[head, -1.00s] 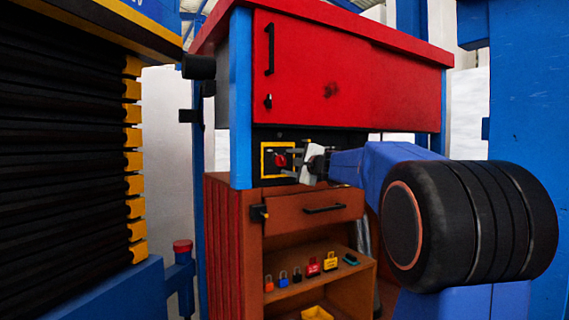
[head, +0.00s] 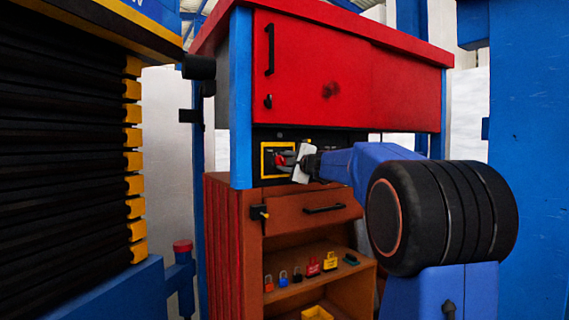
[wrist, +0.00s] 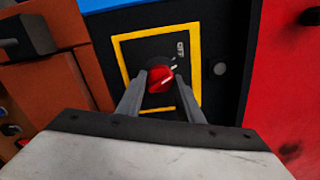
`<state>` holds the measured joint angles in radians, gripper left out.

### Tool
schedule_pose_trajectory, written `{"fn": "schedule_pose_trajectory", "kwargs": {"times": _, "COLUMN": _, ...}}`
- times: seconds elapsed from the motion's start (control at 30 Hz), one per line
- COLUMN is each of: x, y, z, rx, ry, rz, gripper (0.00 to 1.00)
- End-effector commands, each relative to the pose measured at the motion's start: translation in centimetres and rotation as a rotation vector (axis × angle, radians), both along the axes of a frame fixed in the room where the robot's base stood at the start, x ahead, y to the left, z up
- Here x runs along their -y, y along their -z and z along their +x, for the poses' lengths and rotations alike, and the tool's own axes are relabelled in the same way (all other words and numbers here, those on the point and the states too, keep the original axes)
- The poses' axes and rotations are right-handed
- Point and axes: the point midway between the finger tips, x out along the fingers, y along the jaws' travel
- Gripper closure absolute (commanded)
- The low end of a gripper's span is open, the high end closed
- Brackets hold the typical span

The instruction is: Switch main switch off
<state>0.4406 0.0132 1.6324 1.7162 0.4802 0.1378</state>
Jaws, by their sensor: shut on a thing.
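The main switch is a red rotary knob (wrist: 160,79) on a black plate with a yellow frame (wrist: 121,62). In the wrist view an "OFF" label (wrist: 180,49) shows on the plate beside the knob. My gripper (wrist: 162,82) has one finger on each side of the knob and is shut on it. In the head view the red knob (head: 280,160) shows small at the tips of my gripper (head: 284,160), inside the yellow frame (head: 264,162). The fingers hide part of the plate, and the knob's exact pointing direction is hard to tell.
A red cabinet (head: 400,85) stands above the switch panel. Below are a brown drawer with a black handle (head: 324,209) and a shelf with several coloured padlocks (head: 313,267). A black bellows column (head: 60,150) stands at the left, a blue post (head: 535,150) at the right.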

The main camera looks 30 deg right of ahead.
Motion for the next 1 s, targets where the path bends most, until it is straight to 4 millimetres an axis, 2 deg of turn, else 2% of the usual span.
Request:
{"fn": "schedule_pose_trajectory", "kwargs": {"times": 0.5, "x": 0.00, "y": 0.07, "z": 0.00, "rx": 0.009, "ry": 0.000, "rz": -0.299, "gripper": 0.89}}
{"fn": "schedule_pose_trajectory", "kwargs": {"times": 0.87, "x": 0.01, "y": 0.10, "z": 0.00, "rx": 0.009, "ry": 0.000, "rz": -0.317, "gripper": 0.89}}
{"fn": "schedule_pose_trajectory", "kwargs": {"times": 0.9, "x": 0.01, "y": 0.10, "z": 0.00, "rx": 0.009, "ry": 0.000, "rz": -0.317, "gripper": 0.60}}
{"fn": "schedule_pose_trajectory", "kwargs": {"times": 0.97, "x": 0.01, "y": 0.09, "z": 0.00, "rx": 0.010, "ry": 0.000, "rz": -0.317, "gripper": 0.48}}
{"fn": "schedule_pose_trajectory", "kwargs": {"times": 1.0, "x": 0.01, "y": 0.08, "z": 0.00, "rx": 0.010, "ry": 0.000, "rz": -0.317, "gripper": 0.48}}
